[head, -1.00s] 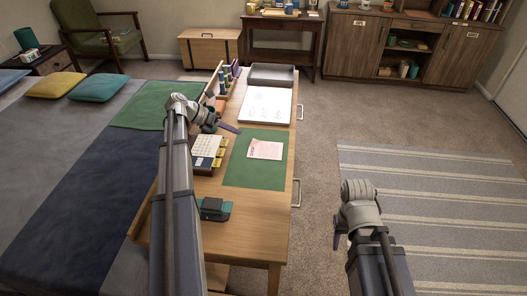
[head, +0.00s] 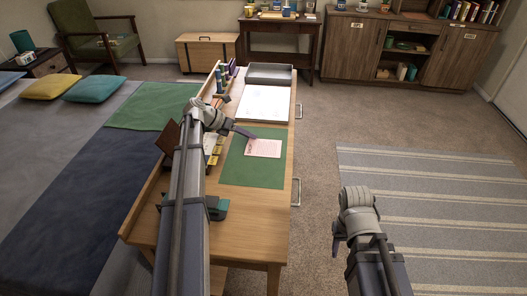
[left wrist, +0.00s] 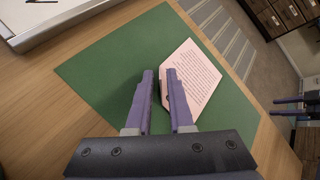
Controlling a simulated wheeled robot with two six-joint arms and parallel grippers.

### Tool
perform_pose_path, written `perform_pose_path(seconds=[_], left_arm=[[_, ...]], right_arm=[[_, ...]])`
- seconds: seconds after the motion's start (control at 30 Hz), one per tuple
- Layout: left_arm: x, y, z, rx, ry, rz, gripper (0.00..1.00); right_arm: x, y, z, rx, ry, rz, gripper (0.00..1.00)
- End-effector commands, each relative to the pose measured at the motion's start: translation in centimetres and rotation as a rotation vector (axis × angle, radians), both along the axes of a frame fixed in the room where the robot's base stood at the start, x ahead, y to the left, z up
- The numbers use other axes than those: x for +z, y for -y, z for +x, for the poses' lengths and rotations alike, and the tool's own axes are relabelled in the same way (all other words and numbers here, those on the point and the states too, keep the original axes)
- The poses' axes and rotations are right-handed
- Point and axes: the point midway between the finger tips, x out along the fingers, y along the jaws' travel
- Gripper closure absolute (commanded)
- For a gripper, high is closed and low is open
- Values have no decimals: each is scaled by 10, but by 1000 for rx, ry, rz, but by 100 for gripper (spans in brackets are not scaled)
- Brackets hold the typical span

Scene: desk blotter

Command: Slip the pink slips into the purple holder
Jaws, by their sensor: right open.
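A pink slip (head: 263,148) with printed text lies on the green blotter (head: 240,175). In the left wrist view the pink slip (left wrist: 203,77) is partly covered by my right-hand finger there. My left gripper (head: 250,134) is over the blotter near the slip's far left edge. Its purple fingers are apart with nothing held between them, as the left wrist view (left wrist: 159,76) shows. My right gripper (head: 336,243) is open and empty, off the desk over the floor. A small purple item (head: 232,69) stands at the desk's back left; I cannot tell whether it is the holder.
A white pad or board (head: 264,103) and a dark tray (head: 270,74) lie farther back on the desk. My left arm partly hides a dark green item (head: 218,208) and the card rack on the left. The wooden front of the desk (head: 255,235) is clear.

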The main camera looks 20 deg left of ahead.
Motion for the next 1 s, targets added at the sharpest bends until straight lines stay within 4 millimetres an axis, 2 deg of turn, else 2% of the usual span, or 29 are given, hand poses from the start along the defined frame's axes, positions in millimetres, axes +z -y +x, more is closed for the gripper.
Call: perform_pose_path(seconds=[0.1, 0.27, 0.77, 1.0], left_arm=[[1, 0, 0, 0, 0, 0, 81], [1, -1, 0, 0, 0, 0, 99], [2, -1, 0, 0, 1, 0, 100], [14, -1, 0, 0, 1, 0, 100]], right_arm=[[1, 0, 0, 0, 0, 0, 50], [1, 0, 0, 0, 0, 0, 50], [2, 0, 0, 0, 0, 0, 50], [14, 0, 0, 0, 0, 0, 50]])
